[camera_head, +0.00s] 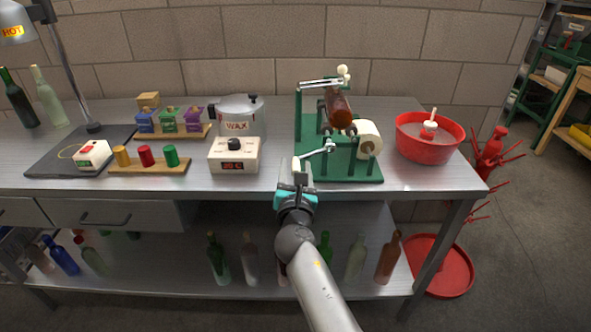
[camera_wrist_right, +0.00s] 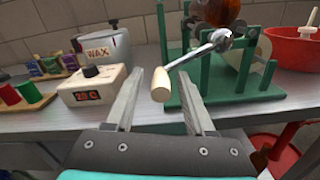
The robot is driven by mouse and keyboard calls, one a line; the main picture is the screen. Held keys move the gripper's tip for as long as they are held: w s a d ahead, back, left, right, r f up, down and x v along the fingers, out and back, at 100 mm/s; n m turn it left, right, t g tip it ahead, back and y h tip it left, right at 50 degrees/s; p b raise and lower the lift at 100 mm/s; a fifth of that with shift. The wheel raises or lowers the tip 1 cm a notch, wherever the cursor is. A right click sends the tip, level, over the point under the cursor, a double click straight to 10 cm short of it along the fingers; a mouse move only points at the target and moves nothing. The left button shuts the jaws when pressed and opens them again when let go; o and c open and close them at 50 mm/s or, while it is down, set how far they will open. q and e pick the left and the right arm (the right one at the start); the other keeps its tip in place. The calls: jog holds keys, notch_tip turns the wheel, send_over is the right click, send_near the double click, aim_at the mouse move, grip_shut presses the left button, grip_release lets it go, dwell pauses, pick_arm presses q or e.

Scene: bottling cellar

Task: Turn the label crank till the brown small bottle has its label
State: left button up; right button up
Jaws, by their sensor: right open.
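The green label machine (camera_head: 352,172) stands on the bench and shows in the right wrist view (camera_wrist_right: 225,108). The brown small bottle (camera_head: 339,106) lies on top of it; its visible side looks plain brown. It shows partly in the wrist view (camera_wrist_right: 222,10). A white label roll (camera_head: 369,137) sits on the machine's right. The metal label crank (camera_head: 317,152) sticks out at the front left, with its pale handle (camera_wrist_right: 160,86) pointing toward me. My right gripper (camera_head: 296,176) is open, its fingers either side of the handle in the wrist view. My left gripper is out of view.
Left of the machine are a white heater box (camera_head: 234,156) and a wax pot (camera_head: 240,113). A red tub (camera_head: 428,141) stands to the right. Several bottles stand on the lower shelf. The bench front edge runs below my gripper.

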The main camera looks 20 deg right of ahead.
jog(key=shift+w, duration=0.1)
jog(key=shift+c, duration=0.2)
grip_shut()
dwell(1.2)
